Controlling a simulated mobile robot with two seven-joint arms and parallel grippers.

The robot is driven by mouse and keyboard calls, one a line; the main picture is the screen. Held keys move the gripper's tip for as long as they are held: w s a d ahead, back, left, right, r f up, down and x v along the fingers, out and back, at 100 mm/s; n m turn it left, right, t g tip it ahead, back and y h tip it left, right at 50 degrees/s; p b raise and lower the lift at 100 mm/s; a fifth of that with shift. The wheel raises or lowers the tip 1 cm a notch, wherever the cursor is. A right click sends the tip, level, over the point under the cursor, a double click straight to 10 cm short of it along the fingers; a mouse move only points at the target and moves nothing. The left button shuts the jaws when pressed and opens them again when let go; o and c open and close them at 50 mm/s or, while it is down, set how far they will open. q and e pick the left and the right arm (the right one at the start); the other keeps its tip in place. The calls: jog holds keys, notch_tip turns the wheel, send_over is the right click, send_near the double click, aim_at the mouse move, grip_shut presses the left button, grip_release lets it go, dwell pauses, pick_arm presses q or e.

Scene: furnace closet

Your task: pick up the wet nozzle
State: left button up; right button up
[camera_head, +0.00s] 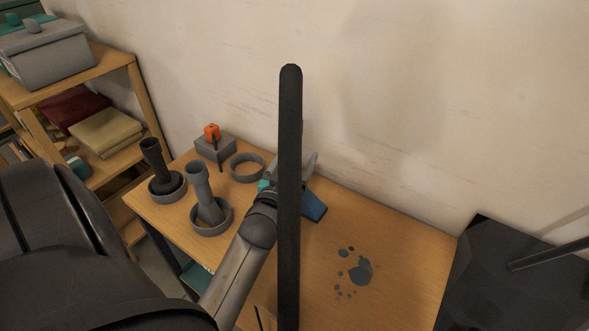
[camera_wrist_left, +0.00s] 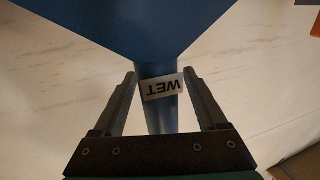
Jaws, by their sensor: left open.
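The wet nozzle is blue, with a wide flared part (camera_wrist_left: 145,25) and a narrower neck carrying a white "WET" label (camera_wrist_left: 162,87). In the left wrist view the neck lies between the two fingers of my open left gripper (camera_wrist_left: 158,76), with a visible gap on at least the right side. In the head view the left gripper (camera_head: 308,163) is over the table, partly hidden behind a dark upright bar. A blue piece (camera_head: 314,207), seemingly the nozzle's flared part, shows just right of the bar. My right gripper is not in view.
On the wooden table (camera_head: 400,235), a dark nozzle (camera_head: 152,157) and a grey nozzle (camera_head: 199,182) stand in rings. An empty ring (camera_head: 247,178) and a grey block with an orange-topped item (camera_head: 212,132) are behind. Blue-grey spots (camera_head: 360,272) mark the right side. A wall is close behind.

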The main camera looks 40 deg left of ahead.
pick_arm(q)
grip_shut()
dwell(0.5)
dwell(0.8)
